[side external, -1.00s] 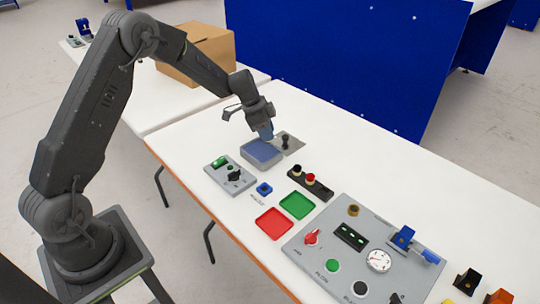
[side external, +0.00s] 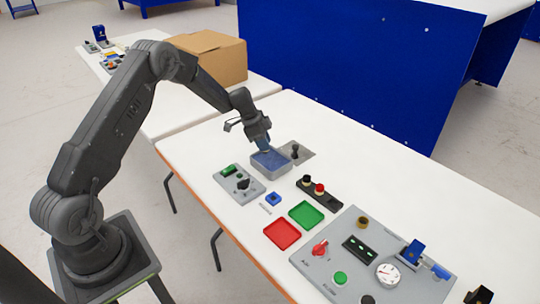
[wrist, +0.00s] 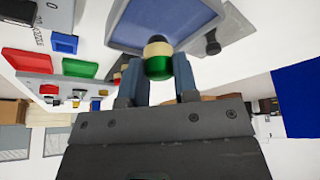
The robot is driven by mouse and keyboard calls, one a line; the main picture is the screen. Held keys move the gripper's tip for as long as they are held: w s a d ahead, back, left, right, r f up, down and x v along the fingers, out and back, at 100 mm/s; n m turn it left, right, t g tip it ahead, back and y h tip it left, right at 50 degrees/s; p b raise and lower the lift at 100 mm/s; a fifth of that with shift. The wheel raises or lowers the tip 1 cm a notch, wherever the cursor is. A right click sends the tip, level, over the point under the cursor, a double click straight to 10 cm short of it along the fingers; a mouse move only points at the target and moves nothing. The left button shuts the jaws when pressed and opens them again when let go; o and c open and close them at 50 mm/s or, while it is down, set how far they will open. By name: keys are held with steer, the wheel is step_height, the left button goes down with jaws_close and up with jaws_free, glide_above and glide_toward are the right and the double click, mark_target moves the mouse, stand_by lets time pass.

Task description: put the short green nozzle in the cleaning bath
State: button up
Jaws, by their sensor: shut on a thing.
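My gripper (side external: 264,148) is over the cleaning bath (side external: 273,174), a grey tub with a blue inside. In the wrist view my gripper (wrist: 160,65) is shut on the short green nozzle (wrist: 158,67), a green piece with a cream band and a dark tip. The bath also fills the top of the wrist view (wrist: 112,34), just beyond the nozzle. In the side view the nozzle is too small and hidden to make out. I cannot tell whether its tip is below the bath's rim.
A grey plate with a black post (side external: 296,153) stands right beside the bath. A grey panel (side external: 240,184) with a green part and black knob is in front. A small blue block (side external: 273,199), a green tray (side external: 306,214) and a red tray (side external: 282,234) lie nearer.

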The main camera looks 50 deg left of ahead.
steer(key=shift+w+d+f, duration=0.7)
steer(key=shift+w+d, duration=0.05)
steer(key=shift+f, duration=1.9)
steer(key=shift+f, duration=0.15)
steer(key=o, duration=0.9)
